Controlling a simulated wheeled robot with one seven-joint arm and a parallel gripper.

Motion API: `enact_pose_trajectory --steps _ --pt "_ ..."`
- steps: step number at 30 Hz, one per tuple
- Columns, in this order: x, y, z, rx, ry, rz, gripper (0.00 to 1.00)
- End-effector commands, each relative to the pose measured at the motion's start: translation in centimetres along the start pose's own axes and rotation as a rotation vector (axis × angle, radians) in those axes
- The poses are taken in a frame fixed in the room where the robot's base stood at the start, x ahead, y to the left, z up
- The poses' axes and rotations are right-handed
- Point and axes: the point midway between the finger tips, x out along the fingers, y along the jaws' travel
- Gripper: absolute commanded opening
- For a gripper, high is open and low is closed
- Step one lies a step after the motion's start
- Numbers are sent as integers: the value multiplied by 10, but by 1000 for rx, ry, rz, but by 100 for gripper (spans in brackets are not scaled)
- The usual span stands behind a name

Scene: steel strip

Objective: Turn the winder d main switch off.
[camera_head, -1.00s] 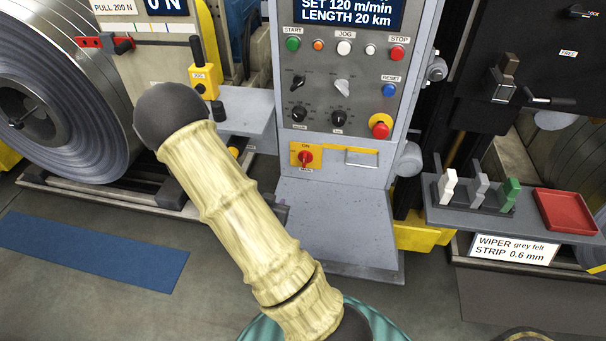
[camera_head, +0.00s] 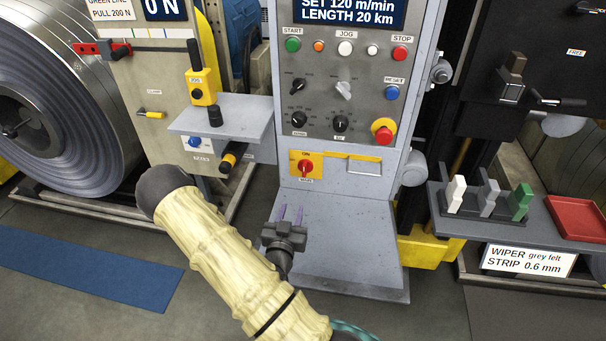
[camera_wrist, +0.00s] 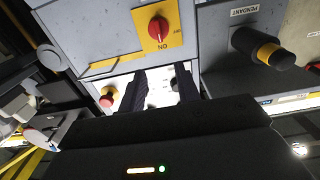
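The main switch is a red rotary knob (camera_head: 305,167) on a yellow plate, low on the grey control cabinet. Its label reads ON at the top and MAIN below. In the wrist view the knob (camera_wrist: 157,28) appears upside down above the fingers, its grip bar roughly in line with the ON mark. My gripper (camera_head: 291,214) is below the switch in front of the cabinet's lower panel, its two fingers pointing up. In the wrist view the fingers (camera_wrist: 160,88) stand apart with nothing between them. The gripper does not touch the knob.
A red emergency button (camera_head: 383,134) and several knobs are above. A grey shelf (camera_head: 225,112) with a yellow-banded pendant (camera_head: 232,157) juts out at left. A shelf with wipers and a red tray (camera_head: 575,215) is at right.

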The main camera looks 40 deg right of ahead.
Motion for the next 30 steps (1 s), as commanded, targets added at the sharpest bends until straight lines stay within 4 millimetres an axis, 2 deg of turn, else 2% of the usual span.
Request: enact_pose_trajectory --steps 18,21,30 --pt "26 1 5 1 1 1 33" --pt "46 1 0 2 2 2 33" --pt "99 1 0 0 1 1 33"
